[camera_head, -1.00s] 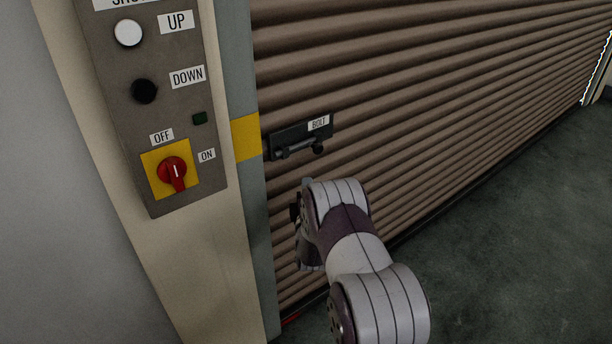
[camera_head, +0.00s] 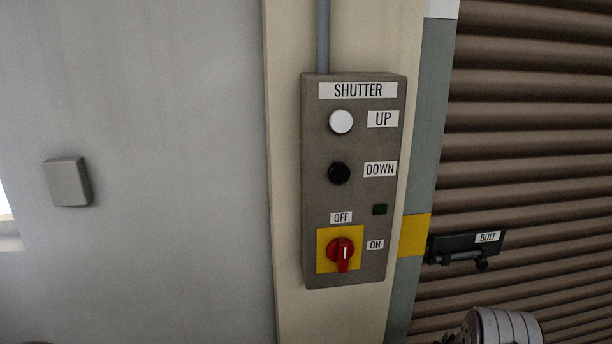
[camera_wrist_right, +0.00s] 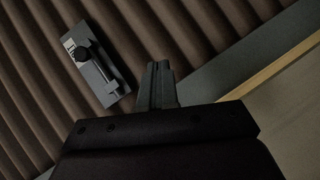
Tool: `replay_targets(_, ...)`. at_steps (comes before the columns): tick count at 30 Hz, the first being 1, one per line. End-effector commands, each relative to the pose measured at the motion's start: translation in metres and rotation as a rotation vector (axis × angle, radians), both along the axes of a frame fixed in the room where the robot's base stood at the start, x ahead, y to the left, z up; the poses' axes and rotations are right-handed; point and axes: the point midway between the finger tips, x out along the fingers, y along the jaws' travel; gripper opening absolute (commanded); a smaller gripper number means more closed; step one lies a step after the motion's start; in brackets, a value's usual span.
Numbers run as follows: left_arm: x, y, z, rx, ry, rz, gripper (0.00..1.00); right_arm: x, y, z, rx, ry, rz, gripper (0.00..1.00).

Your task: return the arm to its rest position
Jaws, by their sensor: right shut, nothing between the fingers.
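My right arm (camera_head: 502,328) shows only at the bottom edge of the head view, right of centre, below the bolt (camera_head: 465,247). In the right wrist view my right gripper (camera_wrist_right: 158,68) is shut and empty, with its fingers together in front of the ribbed shutter. The bolt also shows in that view (camera_wrist_right: 97,68), to the left of the fingertips and apart from them. My left arm is in neither view.
A grey control panel (camera_head: 317,180) carries a white UP button (camera_head: 341,121), a black DOWN button (camera_head: 339,173) and a red rotary switch (camera_head: 340,254) with its handle vertical. The brown shutter (camera_head: 535,150) is at right. A small box (camera_head: 68,182) is on the wall.

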Motion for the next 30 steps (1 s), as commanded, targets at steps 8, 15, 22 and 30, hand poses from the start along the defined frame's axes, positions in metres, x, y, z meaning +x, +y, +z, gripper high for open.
replay_targets(8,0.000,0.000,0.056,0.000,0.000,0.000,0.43,-0.181,0.144,0.046,1.013,0.655,-0.565,0.00)
replay_targets(15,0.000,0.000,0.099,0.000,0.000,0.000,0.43,-0.261,0.193,0.158,1.001,0.783,-0.609,0.00)
replay_targets(22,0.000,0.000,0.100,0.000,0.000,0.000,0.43,-0.253,0.201,0.167,0.995,0.762,-0.556,0.00)
replay_targets(30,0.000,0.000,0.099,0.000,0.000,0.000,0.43,-0.253,0.201,0.167,0.996,0.762,-0.556,0.00)
